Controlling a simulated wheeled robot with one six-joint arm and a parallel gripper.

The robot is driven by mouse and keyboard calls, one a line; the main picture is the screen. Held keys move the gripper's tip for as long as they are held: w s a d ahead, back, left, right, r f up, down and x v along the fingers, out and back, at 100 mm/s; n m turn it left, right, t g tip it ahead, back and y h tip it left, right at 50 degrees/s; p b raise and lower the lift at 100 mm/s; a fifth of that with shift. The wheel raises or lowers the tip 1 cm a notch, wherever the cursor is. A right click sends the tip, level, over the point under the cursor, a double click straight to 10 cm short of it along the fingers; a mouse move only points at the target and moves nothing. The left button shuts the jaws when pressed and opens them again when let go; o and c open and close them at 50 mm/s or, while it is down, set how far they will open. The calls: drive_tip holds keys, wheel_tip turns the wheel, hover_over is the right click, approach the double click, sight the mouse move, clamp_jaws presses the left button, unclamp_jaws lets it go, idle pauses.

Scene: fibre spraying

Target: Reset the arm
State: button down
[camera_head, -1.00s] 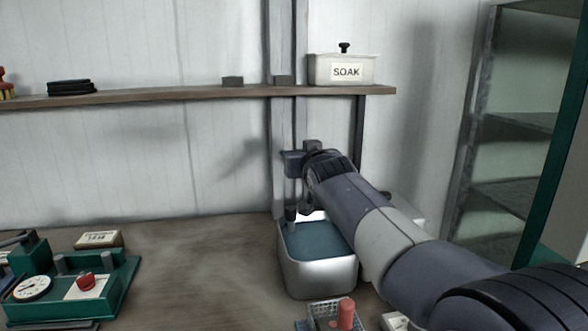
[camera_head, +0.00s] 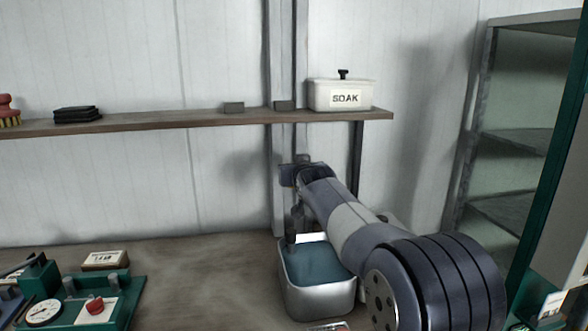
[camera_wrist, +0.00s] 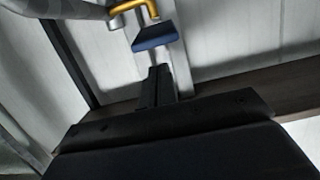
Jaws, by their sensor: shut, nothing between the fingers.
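My gripper (camera_wrist: 157,70) shows in the wrist view as dark fingers closed together, with nothing between them. Beyond the tips are a small blue block (camera_wrist: 155,37) and a yellow hooked piece (camera_wrist: 134,12). In the head view my arm reaches from the lower right to above the back of a metal basin (camera_head: 318,299) of blue-green liquid (camera_head: 312,268). The arm's end is bent at the wall post, and dark parts hang down at the basin's back left. The fingers are not clear there.
A shelf (camera_head: 190,122) crosses the wall, holding a white SOAK box (camera_head: 341,95), black pads (camera_head: 77,115) and a red-handled brush (camera_head: 8,112). A green device with a dial (camera_head: 43,312) stands lower left. A cabinet (camera_head: 510,150) is at right. The bench between device and basin is clear.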

drive_tip(key=shift+w+a+r+g+p, duration=0.1)
drive_tip(key=shift+w+r+g+p, duration=0.7)
drive_tip(key=shift+p, duration=2.6)
drive_tip(key=shift+s+r+p, duration=0.1)
drive_tip(key=shift+p, duration=0.35)
drive_tip(key=p, duration=0.3)
drive_tip(key=r+g+p, duration=0.1)
drive_tip(key=p, duration=0.2)
drive_tip(key=shift+w+a+h, duration=0.15)
drive_tip(key=shift+w+h, duration=0.15)
drive_tip(key=shift+s+b, duration=0.25)
drive_tip(key=shift+b, duration=0.3)
drive_tip(key=b+v, duration=0.2)
drive_tip(key=v, duration=0.4)
drive_tip(key=shift+s+r, duration=0.15)
drive_tip(key=shift+r, duration=0.15)
drive_tip(key=shift+d, duration=0.25)
